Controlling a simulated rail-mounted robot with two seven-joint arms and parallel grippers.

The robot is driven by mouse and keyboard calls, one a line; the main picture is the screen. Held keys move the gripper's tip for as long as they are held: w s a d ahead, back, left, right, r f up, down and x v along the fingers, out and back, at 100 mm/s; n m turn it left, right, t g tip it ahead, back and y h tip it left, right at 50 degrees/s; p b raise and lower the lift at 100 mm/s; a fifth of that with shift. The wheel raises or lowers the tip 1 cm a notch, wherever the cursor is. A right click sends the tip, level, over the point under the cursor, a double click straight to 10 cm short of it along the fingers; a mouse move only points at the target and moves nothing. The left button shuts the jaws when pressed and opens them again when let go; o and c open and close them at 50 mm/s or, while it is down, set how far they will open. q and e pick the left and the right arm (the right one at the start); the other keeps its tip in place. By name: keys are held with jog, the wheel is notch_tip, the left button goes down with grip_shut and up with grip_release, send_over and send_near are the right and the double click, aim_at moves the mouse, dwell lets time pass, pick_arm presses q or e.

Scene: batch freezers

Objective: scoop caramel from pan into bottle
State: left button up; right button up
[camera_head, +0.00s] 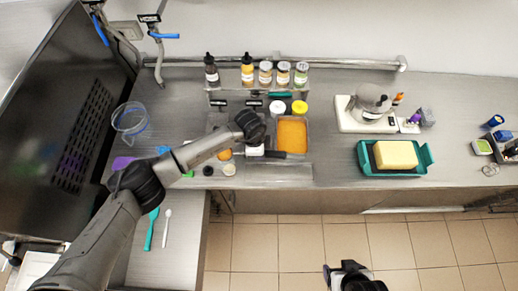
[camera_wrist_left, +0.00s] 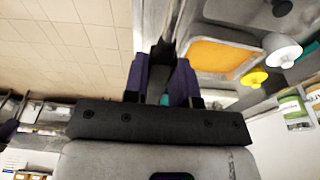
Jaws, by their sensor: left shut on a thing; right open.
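The rectangular metal pan (camera_head: 308,152) holds orange caramel (camera_head: 292,133); the caramel also shows right of my left gripper in the left wrist view (camera_wrist_left: 217,57). My left gripper (camera_wrist_left: 163,72) is shut on a thin dark tool with a bit of teal; its far end is unclear. In the head view this arm reaches to the pan's left side, and its wrist hides what is below. Two dark-capped bottles, one dark (camera_head: 211,73) and one amber (camera_head: 248,72), stand on the back rack. My right gripper (camera_head: 342,272) is open and empty over the floor, away from the counter.
Several lidded jars (camera_head: 283,74) stand beside the bottles. A white lid (camera_head: 277,107) and a yellow lid (camera_head: 299,107) lie behind the pan. A clear pitcher (camera_head: 130,120) stands left. A teal tray (camera_head: 424,158) with a yellow block and a white scale (camera_head: 352,118) are right.

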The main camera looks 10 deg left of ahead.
pick_arm(q)
jog(key=shift+a+r+h, duration=0.7)
jog(key=shift+r+h, duration=0.1)
jog(key=shift+r, duration=0.1)
jog(key=shift+a+r+h+b, duration=0.4)
jog(key=shift+r+h+b, duration=0.15)
jog(key=shift+r+h, duration=0.15)
jog(key=shift+a+r+h+b, duration=0.15)
jog(key=shift+r+h+b, duration=0.05)
jog(key=shift+h+b, duration=0.2)
jog(key=shift+a+r+h+p, duration=0.3)
jog(key=shift+a+r+h, duration=0.4)
jog(key=shift+r, duration=0.1)
jog(key=shift+s+a+r+t+h, duration=0.1)
jog(key=shift+a+r+t+h, duration=0.25)
jog(key=shift+a+h, duration=0.3)
jog(key=shift+a+r+h, duration=0.75)
jog(key=shift+a+h, duration=0.1)
jog(key=shift+h, duration=0.2)
jog(key=shift+s+a+r+h+b, duration=0.1)
jog(key=shift+a+r+h+b, duration=0.15)
jog(key=shift+a+h+b, duration=0.4)
jog(key=shift+s+a+r+h+b, duration=0.1)
jog(key=shift+a+r+h+b, duration=0.15)
jog(key=shift+a+h+b, duration=0.45)
jog(key=shift+a+r+h+b, duration=0.25)
jog(key=shift+a+h+b, duration=0.1)
jog(key=shift+a+h, duration=0.55)
